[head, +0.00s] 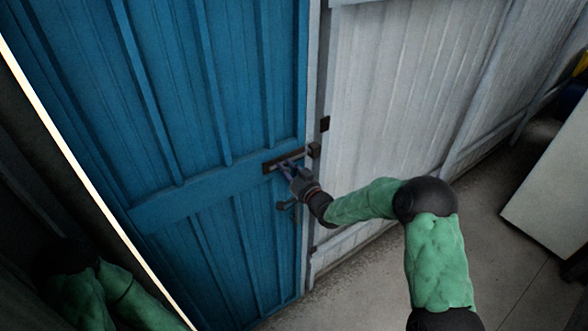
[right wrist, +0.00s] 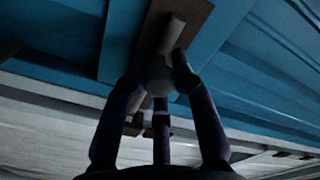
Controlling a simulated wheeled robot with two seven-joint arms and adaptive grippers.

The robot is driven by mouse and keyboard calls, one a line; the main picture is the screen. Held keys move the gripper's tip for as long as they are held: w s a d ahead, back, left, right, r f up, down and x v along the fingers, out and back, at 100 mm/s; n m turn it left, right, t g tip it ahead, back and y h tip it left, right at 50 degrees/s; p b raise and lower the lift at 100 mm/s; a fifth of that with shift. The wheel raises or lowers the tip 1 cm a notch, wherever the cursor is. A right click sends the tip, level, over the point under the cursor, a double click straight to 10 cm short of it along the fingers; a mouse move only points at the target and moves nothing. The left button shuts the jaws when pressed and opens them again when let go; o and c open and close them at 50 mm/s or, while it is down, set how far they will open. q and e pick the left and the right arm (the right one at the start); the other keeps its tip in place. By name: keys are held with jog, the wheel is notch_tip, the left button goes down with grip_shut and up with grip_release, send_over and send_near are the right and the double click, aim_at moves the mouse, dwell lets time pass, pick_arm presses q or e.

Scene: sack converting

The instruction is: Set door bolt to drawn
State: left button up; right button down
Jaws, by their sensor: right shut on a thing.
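The door bolt (head: 284,160) is a dark plate with a lighter bar, mounted on the blue door (head: 210,120) near its right edge. My right gripper (head: 289,170) is at the bolt. In the right wrist view the bolt's brown plate (right wrist: 186,22) and pale bar (right wrist: 172,34) show ahead of the fingers. My right gripper (right wrist: 160,72) is shut on a rounded grey knob (right wrist: 160,80) of the bolt. The gripper partly hides the knob and bar, so I cannot tell how far the bolt is slid. My left gripper is not in view.
A dark keeper (head: 314,150) sits on the frame beside the bolt. A door handle (head: 286,204) is just below. White panelled wall (head: 400,90) runs right of the door, and a pale cabinet (head: 552,190) stands at the far right. Grey floor between is clear.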

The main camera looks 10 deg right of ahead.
jog(key=shift+s+a+f, duration=0.15)
jog(key=shift+a, duration=0.15)
jog(key=c, duration=1.1)
grip_release()
jog(key=shift+a, duration=0.35)
jog(key=shift+d, duration=0.2)
jog(key=shift+s+d, duration=0.15)
jog(key=shift+s, duration=0.05)
jog(key=v, duration=1.1)
jog(key=shift+s, duration=0.25)
